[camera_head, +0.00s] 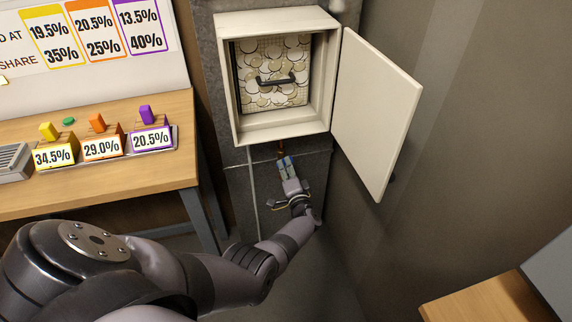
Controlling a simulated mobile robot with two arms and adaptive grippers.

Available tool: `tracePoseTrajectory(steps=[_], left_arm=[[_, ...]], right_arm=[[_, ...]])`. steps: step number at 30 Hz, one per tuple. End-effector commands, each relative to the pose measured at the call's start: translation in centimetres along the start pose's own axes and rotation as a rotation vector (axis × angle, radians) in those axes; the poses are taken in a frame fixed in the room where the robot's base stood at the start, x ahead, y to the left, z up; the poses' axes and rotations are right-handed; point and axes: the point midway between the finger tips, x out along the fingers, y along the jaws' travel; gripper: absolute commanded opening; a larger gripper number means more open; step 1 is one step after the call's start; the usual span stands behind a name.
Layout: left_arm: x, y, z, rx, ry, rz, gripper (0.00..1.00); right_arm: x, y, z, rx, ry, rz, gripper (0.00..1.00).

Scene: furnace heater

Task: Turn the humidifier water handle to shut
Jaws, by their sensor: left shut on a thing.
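The humidifier is a cream box (238,118) on the dark wall panel, with its door (376,112) swung open to the right. Inside it is a patterned pad with a black handle (276,79). A copper pipe (280,151) comes down from under the box. My left gripper (285,162) reaches up to this pipe from below, just under the box, and is shut on the water handle. The fingers largely hide the handle, so its angle cannot be told. My right gripper is not in view.
A wooden table (110,188) at left holds a tray with yellow, orange and purple percentage blocks and a grey vented device (14,161). Another wooden surface (485,303) is at lower right. The open door overhangs the space right of my gripper.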

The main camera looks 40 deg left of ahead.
Motion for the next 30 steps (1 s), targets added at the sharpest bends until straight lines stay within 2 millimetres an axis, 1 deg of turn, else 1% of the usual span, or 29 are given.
tracePoseTrajectory(steps=[1,8,11,13,15,17,18,28,30], left_arm=[[-0.1,0.2,0.0,0.003,0.001,0.004,0.00],[-0.1,0.2,0.0,0.014,0.000,0.004,0.00],[-0.1,0.0,-0.1,0.105,-0.001,0.006,0.00],[-0.1,0.0,-0.1,0.216,-0.001,0.006,0.00],[-0.1,0.1,-0.1,0.309,0.000,0.007,0.00],[-0.1,0.1,0.0,0.364,0.000,0.005,0.00],[-0.1,0.2,0.0,0.372,0.000,0.004,0.13],[-0.1,0.1,0.0,0.364,0.000,0.001,0.35],[0.0,0.1,0.0,0.364,0.000,0.000,0.37]], right_arm=[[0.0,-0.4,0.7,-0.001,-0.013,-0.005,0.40],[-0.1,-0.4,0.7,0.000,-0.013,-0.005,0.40],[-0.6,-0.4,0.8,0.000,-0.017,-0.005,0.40],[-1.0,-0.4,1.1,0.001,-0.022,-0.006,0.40],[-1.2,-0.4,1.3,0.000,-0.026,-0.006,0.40],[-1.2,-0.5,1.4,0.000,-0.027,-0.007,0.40],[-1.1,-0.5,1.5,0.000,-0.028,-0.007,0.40],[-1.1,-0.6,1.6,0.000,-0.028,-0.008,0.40],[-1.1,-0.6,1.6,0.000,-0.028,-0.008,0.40]])
